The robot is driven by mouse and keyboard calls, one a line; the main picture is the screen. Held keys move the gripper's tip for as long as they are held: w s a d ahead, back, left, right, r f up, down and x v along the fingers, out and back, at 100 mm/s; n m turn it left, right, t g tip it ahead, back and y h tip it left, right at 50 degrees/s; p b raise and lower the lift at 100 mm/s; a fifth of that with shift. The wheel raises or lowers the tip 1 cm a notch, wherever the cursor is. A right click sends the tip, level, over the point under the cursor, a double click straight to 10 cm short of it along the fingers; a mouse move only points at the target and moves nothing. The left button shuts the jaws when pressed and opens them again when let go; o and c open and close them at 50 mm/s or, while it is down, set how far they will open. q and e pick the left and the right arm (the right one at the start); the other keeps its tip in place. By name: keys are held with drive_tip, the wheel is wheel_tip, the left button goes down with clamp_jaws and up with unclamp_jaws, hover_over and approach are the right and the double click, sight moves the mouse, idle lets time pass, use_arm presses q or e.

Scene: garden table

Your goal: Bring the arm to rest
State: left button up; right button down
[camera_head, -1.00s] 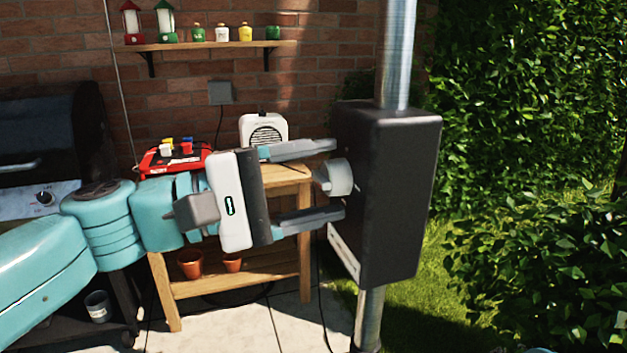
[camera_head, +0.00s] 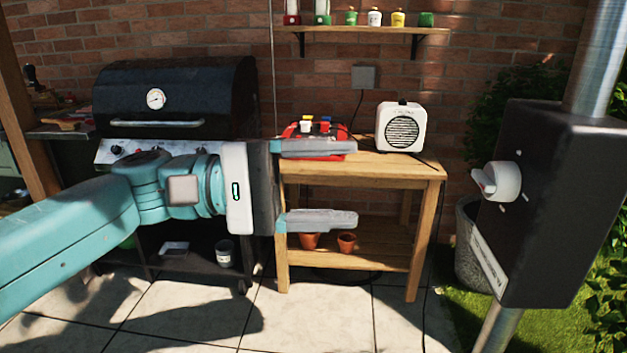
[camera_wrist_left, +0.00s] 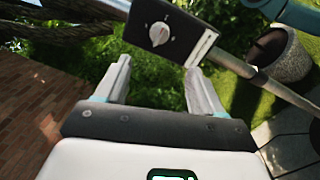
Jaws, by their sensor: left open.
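My left gripper (camera_head: 335,183) reaches in from the left with its two fingers spread wide and nothing between them. It is in front of the wooden table in the head view, apart from everything I can see. In the left wrist view the open fingers (camera_wrist_left: 160,88) point toward grass and hedge. A dark box (camera_head: 555,205) with a white knob (camera_head: 497,181) is fixed on a metal post to the right of the gripper. The box also shows at the top of the left wrist view (camera_wrist_left: 158,32). My right gripper is in neither view.
A wooden table (camera_head: 420,172) holds a white radio-like box (camera_head: 400,127) and a red case (camera_head: 335,153). A black grill (camera_head: 180,95) stands left behind my arm. A shelf (camera_head: 370,30) hangs on the brick wall. Paved floor is clear in front.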

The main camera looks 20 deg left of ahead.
use_arm(q)
drive_tip(key=shift+v, duration=0.8)
drive_tip(key=w+d+f+n+y, duration=0.15)
drive_tip(key=w+f, duration=0.25)
drive_tip(key=f, duration=0.5)
drive_tip(key=w+f+n+y, duration=0.2)
drive_tip(key=w+f+y, duration=0.15)
drive_tip(key=f, duration=0.55)
wheel_tip(320, 180, down, 21)
drive_tip(key=g+y, duration=0.2)
drive_tip(key=y, duration=0.2)
drive_tip(key=s+a+f+m+g+y, duration=0.15)
drive_tip(key=s+f, duration=0.25)
drive_tip(key=f, duration=0.5)
drive_tip(key=s+f+m+g+y, duration=0.1)
drive_tip(key=s+f+y, duration=0.2)
drive_tip(key=f, duration=0.5)
drive_tip(key=s+d+f+m+g, duration=0.1)
drive_tip(key=s+d+f+m, duration=0.3)
drive_tip(key=s+f, duration=0.7)
wheel_tip(320, 180, up, 21)
drive_tip(key=m+p, duration=0.1)
drive_tip(key=p, duration=1.9)
drive_tip(key=shift+s+a, duration=0.35)
